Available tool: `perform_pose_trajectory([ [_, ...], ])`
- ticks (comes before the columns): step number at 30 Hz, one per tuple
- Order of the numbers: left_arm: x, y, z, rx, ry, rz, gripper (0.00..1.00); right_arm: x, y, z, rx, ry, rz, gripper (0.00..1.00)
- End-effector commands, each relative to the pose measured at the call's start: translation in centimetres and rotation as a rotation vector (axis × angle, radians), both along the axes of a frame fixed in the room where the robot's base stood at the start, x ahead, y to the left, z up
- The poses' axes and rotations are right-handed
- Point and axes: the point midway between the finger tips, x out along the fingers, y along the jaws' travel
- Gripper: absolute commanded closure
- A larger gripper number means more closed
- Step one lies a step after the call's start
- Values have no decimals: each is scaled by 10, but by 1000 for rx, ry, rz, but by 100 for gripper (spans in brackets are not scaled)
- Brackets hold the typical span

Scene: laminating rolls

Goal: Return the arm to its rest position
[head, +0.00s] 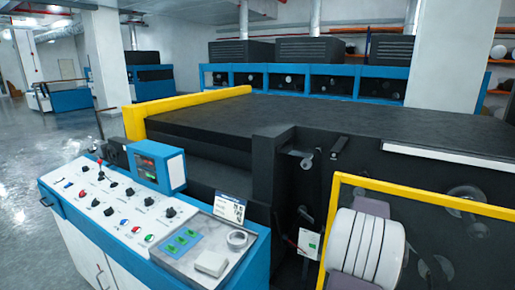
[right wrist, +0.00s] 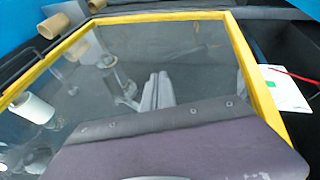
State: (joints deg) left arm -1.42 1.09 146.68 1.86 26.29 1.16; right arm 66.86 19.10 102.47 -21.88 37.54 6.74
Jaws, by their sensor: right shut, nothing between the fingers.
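My right gripper (right wrist: 158,80) shows in the right wrist view as two pale grey fingers side by side above a purple-grey body. The fingers are together and hold nothing. They are over the clear panel of a yellow-framed guard (right wrist: 245,60); I cannot tell how far above it. The same guard (head: 425,196) stands at the lower right of the head view. A white banded rounded form with purple-grey parts is in front of or behind its panel there; I cannot tell which, nor whether it is my arm. My left gripper is not in view.
A blue control desk (head: 120,205) with knobs and buttons stands at the lower left. The large dark machine (head: 300,120) fills the middle. A white label (right wrist: 288,88) with a red cable is beside the guard. Open floor (head: 25,170) lies at the far left.

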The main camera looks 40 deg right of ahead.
Motion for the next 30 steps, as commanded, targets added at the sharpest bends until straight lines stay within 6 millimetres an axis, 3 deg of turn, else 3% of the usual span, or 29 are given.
perform_pose_trajectory([
  [1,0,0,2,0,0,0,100,39,31,-6,31,-12,93,100],
  [3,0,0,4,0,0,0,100,83,79,-16,79,-27,214,100],
  [5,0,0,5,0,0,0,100,114,126,-25,123,-35,321,100],
  [7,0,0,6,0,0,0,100,140,186,-35,176,-37,446,100],
  [9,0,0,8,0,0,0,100,154,249,-44,230,-32,574,100],
  [11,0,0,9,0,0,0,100,155,302,-52,276,-18,680,100],
  [12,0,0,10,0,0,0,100,151,334,-57,304,-7,747,100],
  [15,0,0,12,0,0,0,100,131,396,-67,361,25,883,100],
  [18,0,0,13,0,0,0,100,111,430,-73,396,53,968,100],
  [21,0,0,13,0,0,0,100,101,443,-76,409,66,1003,100],
  [30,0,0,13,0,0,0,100,100,444,-76,412,67,1005,100],
])
